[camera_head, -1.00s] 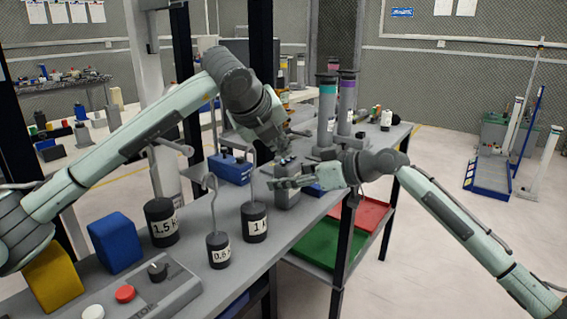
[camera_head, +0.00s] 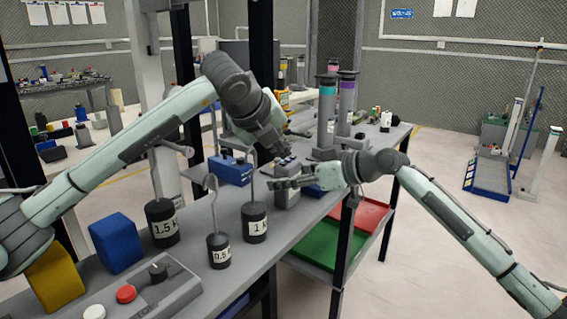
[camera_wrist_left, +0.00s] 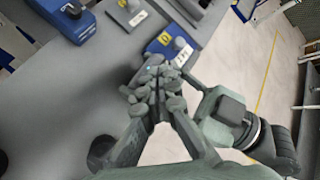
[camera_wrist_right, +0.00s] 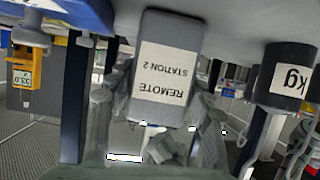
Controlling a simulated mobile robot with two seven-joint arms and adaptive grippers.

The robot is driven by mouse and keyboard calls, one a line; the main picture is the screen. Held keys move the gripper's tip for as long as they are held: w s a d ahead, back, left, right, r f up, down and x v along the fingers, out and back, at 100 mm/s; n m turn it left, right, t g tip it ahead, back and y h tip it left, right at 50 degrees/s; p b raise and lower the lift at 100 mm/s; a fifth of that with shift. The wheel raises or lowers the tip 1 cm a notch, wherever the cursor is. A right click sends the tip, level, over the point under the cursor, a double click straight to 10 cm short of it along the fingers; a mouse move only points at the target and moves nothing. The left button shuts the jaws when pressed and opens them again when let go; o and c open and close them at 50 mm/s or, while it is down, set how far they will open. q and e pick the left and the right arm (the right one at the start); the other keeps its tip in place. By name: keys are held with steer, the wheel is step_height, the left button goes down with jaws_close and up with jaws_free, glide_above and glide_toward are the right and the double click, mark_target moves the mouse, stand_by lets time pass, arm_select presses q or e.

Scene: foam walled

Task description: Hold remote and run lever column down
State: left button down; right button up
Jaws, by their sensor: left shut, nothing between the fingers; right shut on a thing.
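The remote (camera_head: 287,198) is a small grey box on the grey bench, right of the 1 kg weight. In the right wrist view the remote (camera_wrist_right: 165,70) shows a white label reading "REMOTE STATION 2", upside down. My right gripper (camera_head: 282,184) comes in from the right and is shut on the remote. My left gripper (camera_head: 284,151) is shut and empty just above the remote; in the left wrist view its fingertips (camera_wrist_left: 152,80) hide most of it. I cannot tell which column is the lever column.
Weights (camera_head: 254,222) with tall hooks stand left of the remote. Two grey columns, one teal-banded (camera_head: 327,110) and one purple-banded (camera_head: 347,105), stand behind. A button box (camera_head: 150,295) is at the front. A blue-based stand (camera_head: 490,175) is on the floor at right.

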mark_target(282, 164)
arm_select(q)
steer(key=shift+s+f, duration=0.15)
steer(key=shift+f, duration=0.75)
arm_select(e)
steer(key=shift+w+f, duration=0.1)
steer(key=shift+f, duration=0.05)
arm_select(q)
steer(key=shift+w+r, duration=0.2)
steer(key=shift+r, duration=0.2)
stand_by(3.0)
steer(key=shift+r, duration=0.65)
steer(key=shift+r, duration=0.1)
steer(key=shift+r, duration=2.4)
